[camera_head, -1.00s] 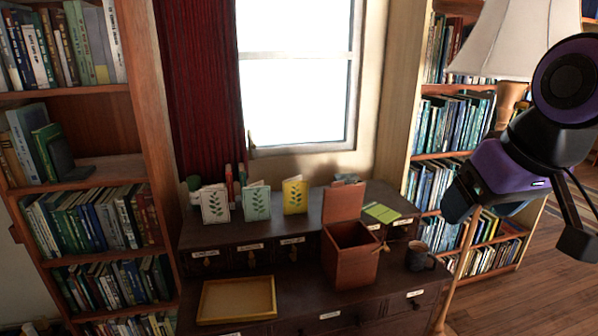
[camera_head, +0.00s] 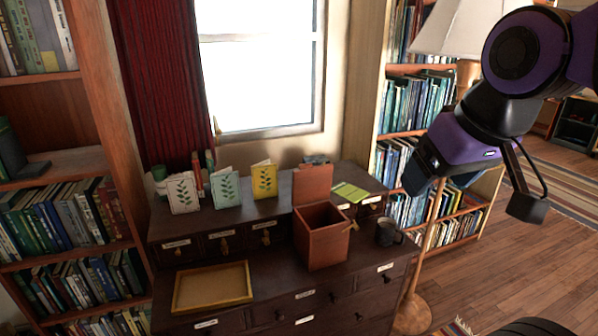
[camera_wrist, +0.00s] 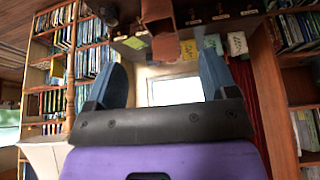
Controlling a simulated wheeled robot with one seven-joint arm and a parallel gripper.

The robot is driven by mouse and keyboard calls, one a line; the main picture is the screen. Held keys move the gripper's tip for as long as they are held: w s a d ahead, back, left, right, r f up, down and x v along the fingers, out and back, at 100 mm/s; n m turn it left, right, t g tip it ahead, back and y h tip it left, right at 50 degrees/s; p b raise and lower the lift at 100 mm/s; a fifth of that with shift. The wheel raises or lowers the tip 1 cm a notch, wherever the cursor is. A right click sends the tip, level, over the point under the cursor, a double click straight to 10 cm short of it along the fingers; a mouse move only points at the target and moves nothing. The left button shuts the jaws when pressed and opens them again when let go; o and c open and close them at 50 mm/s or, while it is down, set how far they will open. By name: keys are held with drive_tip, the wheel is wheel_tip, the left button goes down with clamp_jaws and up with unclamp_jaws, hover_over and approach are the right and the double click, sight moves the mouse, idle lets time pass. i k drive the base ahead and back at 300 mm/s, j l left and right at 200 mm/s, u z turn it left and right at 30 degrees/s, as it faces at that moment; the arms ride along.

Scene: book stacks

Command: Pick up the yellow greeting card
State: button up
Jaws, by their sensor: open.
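The yellow greeting card (camera_head: 264,180) stands upright on the raised back shelf of the dark desk (camera_head: 290,291), below the window. It is the rightmost of three leaf-printed cards, beside a mint card (camera_head: 226,190) and a white card (camera_head: 183,194). In the upside-down wrist view the yellow card (camera_wrist: 189,50) shows small beyond the fingers. My gripper (camera_wrist: 164,78) is open and empty, its two blue fingers wide apart. In the head view it is at the right, in front of the lamp and well away from the card.
An open reddish-brown box (camera_head: 322,238) with its lid up stands right of the cards. A dark mug (camera_head: 387,232), a green notepad (camera_head: 350,192) and a yellow tray (camera_head: 212,288) are on the desk. A floor lamp (camera_head: 459,32) stands close behind my arm.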

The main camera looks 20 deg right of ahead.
sight(264, 174)
drive_tip(key=i+j, duration=0.25)
drive_tip(key=i, duration=0.15)
drive_tip(key=i+j+u, duration=0.1)
drive_tip(key=i, duration=0.35)
drive_tip(key=i+j, duration=0.35)
drive_tip(key=i, duration=0.05)
